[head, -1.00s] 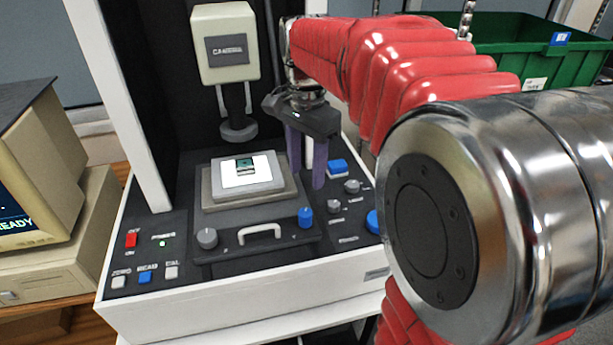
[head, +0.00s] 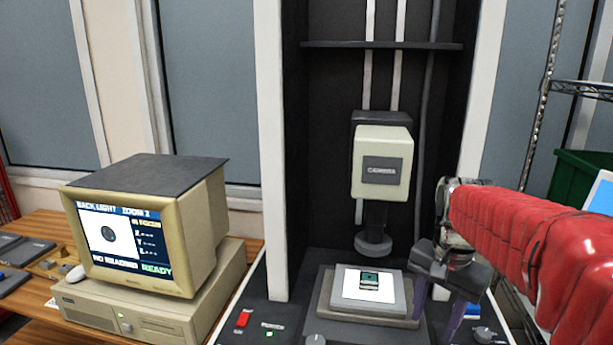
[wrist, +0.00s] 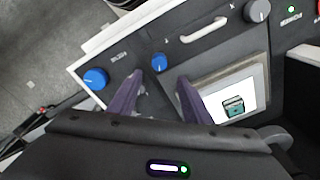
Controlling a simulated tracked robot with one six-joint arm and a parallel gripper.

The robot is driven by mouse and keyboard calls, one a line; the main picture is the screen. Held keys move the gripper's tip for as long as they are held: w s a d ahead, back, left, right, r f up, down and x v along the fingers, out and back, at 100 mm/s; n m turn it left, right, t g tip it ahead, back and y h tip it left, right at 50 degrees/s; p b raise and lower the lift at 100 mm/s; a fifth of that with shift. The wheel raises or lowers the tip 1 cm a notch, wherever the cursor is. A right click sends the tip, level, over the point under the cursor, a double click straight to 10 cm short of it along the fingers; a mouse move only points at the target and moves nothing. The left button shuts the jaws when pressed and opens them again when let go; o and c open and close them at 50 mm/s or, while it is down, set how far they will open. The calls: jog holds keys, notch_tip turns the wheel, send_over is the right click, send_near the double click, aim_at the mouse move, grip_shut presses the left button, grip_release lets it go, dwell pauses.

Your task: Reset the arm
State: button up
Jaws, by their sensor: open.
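My arm, in a red ribbed sleeve (head: 545,240), reaches in from the right in the head view. My gripper (head: 437,308) hangs just right of the measuring machine's stage (head: 322,310), with purple fingers pointing down. In the wrist view my gripper (wrist: 157,100) has its two fingers apart, with nothing between them. A small dark and teal part (head: 370,279) lies on the bright plate of the stage, apart from my fingers. It also shows in the wrist view (wrist: 233,106), right of the fingers.
The machine's camera head (head: 382,165) hangs above the stage, close left of my gripper. A white upright (head: 270,130) stands left. A beige computer monitor (head: 150,225) reads "NO READING" and "READY". A green bin (head: 580,180) is at right. Knobs (wrist: 95,79) sit near the fingers.

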jog(key=s+a+n+t, duration=0.2)
jog(key=s+a+n, duration=0.2)
jog(key=s, duration=0.3)
jog(key=s+a+f+n+t, duration=0.1)
jog(key=s+a+n+t, duration=0.1)
jog(key=s+a+n, duration=0.3)
jog(key=s, duration=0.3)
jog(key=shift+f+n+t, duration=0.25)
jog(key=shift+n+t, duration=0.05)
jog(key=shift+t, duration=0.1)
jog(key=shift+c, duration=0.4)
dwell(1.4)
